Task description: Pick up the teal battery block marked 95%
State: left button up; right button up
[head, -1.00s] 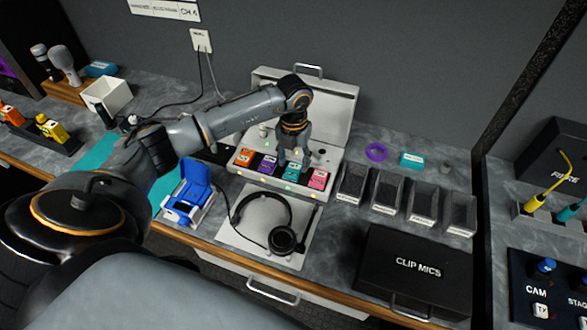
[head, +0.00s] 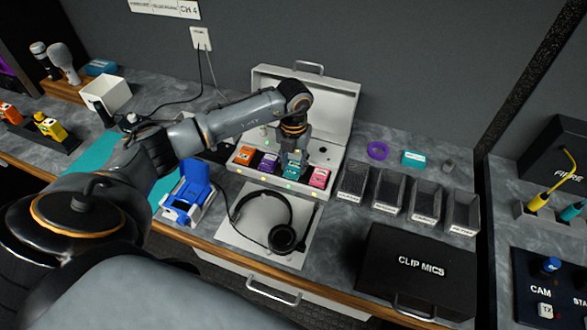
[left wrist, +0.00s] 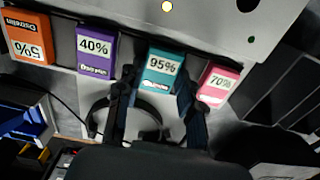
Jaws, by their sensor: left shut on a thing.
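The teal battery block marked 95% (left wrist: 159,72) sits in the white charger case between the purple block marked 40% (left wrist: 95,50) and the pink block marked 70% (left wrist: 217,85). In the head view the teal block (head: 292,172) shows just below my left gripper (head: 293,158). In the left wrist view my left gripper (left wrist: 157,98) has one finger on each side of the teal block, shut on it. The block still appears in line with its neighbours. My right gripper is not in view.
The open white case (head: 337,112) has a raised lid behind the arm. An orange block marked 5% (left wrist: 30,38) stands at the row's left end. A headset (head: 268,222) lies in front, dark bins (head: 388,192) stand to the right, and a blue device (head: 188,190) stands left.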

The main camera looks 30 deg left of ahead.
aim_at(294, 168)
pick_arm(q)
jog(key=shift+r+p, duration=2.35)
jog(key=shift+r, duration=1.15)
